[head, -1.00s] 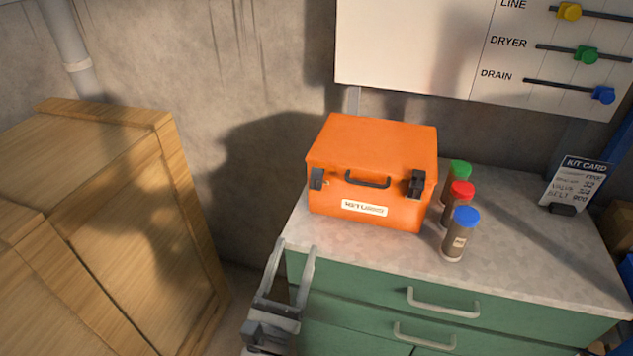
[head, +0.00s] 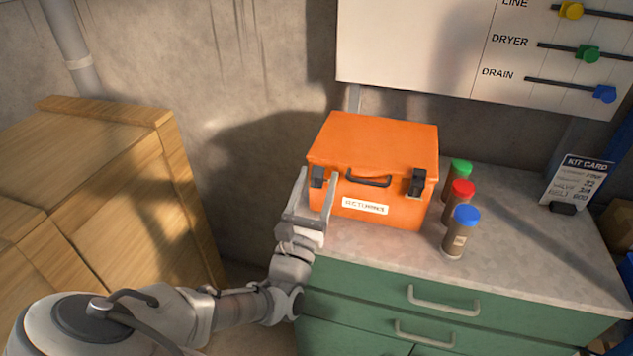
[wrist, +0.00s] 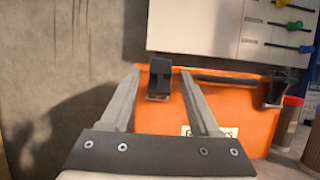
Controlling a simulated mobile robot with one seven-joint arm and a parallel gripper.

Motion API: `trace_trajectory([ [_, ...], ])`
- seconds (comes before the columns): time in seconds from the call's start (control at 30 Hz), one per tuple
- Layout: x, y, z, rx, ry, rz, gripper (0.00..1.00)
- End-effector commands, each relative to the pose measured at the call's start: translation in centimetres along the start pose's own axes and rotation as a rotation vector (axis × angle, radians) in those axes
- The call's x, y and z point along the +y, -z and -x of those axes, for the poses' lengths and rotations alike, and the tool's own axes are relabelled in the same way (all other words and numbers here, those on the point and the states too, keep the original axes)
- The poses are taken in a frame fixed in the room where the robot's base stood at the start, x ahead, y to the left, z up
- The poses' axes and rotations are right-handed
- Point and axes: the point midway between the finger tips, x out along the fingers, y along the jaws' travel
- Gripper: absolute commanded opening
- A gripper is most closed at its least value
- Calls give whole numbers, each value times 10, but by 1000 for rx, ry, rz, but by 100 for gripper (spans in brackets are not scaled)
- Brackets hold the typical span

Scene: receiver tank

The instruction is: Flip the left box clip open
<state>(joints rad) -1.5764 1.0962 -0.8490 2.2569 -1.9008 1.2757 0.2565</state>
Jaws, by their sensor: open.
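The orange box (head: 385,145) stands closed on the bench top, with a black handle and a label on its front. Its left clip (head: 318,177) is a dark latch at the front left; it also shows in the wrist view (wrist: 160,77). The right clip (head: 416,184) is on the front right and shows at the right in the wrist view (wrist: 277,90). My gripper (head: 318,177) is open and empty at the box's left front. In the wrist view its fingertips (wrist: 160,72) stand either side of the left clip. I cannot tell whether they touch it.
Three capped bottles, green (head: 457,180), red (head: 458,205) and blue (head: 460,232), stand right of the box. A kit card (head: 577,183) stands further right on the bench (head: 520,230). Wooden crates (head: 110,190) fill the left. A panel with sliders (head: 490,50) hangs above.

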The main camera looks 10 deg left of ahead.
Motion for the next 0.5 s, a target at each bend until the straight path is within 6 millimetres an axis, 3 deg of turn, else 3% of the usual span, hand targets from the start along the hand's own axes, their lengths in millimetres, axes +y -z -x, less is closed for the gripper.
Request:
trace_trajectory([
  [0.13,0,0,0,0,0,0,61],
  [0.4,0,0,0,0,0,0,12],
  [0.5,0,0,0,0,0,0,0],
])
